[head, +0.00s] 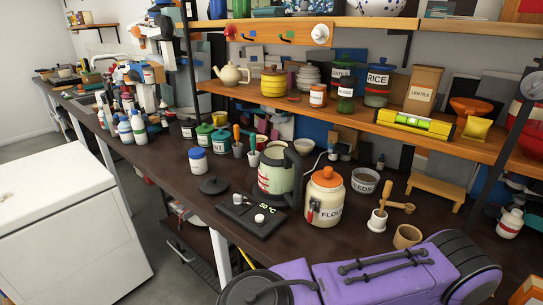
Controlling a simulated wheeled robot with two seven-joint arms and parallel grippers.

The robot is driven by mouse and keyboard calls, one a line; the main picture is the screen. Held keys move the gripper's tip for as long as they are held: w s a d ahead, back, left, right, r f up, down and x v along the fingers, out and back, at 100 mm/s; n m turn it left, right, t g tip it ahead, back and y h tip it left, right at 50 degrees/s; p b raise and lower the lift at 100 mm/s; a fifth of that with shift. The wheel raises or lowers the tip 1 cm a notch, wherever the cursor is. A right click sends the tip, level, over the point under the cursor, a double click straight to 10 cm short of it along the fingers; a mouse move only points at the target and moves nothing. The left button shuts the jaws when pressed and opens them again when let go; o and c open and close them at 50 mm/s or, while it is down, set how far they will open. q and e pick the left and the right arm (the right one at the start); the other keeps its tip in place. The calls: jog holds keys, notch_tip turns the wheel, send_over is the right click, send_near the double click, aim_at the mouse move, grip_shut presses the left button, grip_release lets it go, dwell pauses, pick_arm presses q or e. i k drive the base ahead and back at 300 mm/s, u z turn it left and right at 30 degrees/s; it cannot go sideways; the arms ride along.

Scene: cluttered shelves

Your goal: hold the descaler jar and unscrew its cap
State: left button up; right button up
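No jar carries a label that I can read as descaler. A small white jar with a blue cap (198,160) stands upright on the dark worktop, left of the kettle. Its cap is on and its label is too small to read, so I cannot tell if it is the descaler jar. Green-lidded jars (205,135) stand just behind it, also with unreadable labels. Neither of my grippers shows in the head view.
A kettle (277,176), a black scale (250,214) and a flour jar (325,198) crowd the worktop. A black lid (214,185) lies near its front edge. A large purple object with black handles (385,277) fills the front right. Shelves hang behind.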

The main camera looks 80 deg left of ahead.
aim_at(199, 167)
jog(key=u, duration=2.45)
